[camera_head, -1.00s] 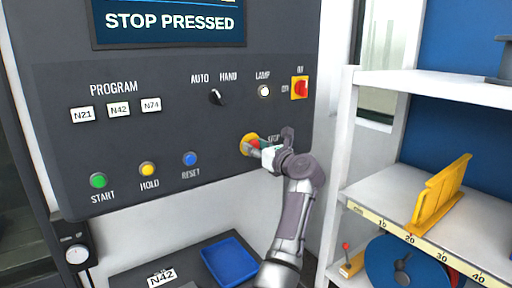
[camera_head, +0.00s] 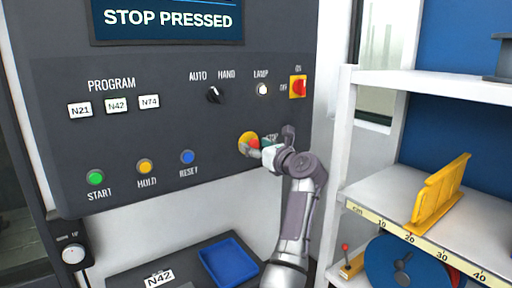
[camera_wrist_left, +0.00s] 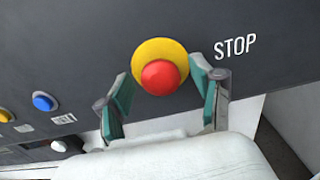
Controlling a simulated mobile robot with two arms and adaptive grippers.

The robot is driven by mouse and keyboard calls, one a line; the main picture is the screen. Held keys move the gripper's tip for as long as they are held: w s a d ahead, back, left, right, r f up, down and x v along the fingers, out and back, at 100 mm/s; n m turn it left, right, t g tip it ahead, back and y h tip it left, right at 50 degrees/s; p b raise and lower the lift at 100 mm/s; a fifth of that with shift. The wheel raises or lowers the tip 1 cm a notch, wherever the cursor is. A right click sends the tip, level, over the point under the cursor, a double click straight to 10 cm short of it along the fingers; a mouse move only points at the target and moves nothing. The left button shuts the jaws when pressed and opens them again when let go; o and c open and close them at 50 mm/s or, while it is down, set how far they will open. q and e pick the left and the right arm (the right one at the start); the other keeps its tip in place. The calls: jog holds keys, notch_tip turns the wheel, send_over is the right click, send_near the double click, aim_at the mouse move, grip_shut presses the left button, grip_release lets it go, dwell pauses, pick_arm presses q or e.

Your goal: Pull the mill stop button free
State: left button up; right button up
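The red stop button (camera_wrist_left: 160,78) with its yellow collar (camera_wrist_left: 158,52) sits on the dark control panel beside the word STOP. In the head view the stop button (camera_head: 254,144) is partly covered by my left gripper (camera_head: 263,151), which reaches it from the lower right. In the left wrist view my left gripper (camera_wrist_left: 163,88) is open, one finger on each side of the button. Gaps show between the green finger pads and the red cap. The screen (camera_head: 168,20) above reads STOP PRESSED. My right gripper is not in view.
The panel also carries green START (camera_head: 95,177), yellow HOLD (camera_head: 145,167) and blue RESET (camera_head: 187,157) buttons, and a red switch (camera_head: 298,87). A blue tray (camera_head: 228,261) lies below. A white shelf (camera_head: 430,85) stands close to the right of my arm.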

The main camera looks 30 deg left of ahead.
pick_arm(q)
jog(key=v, duration=0.7)
jog(key=shift+d, duration=0.35)
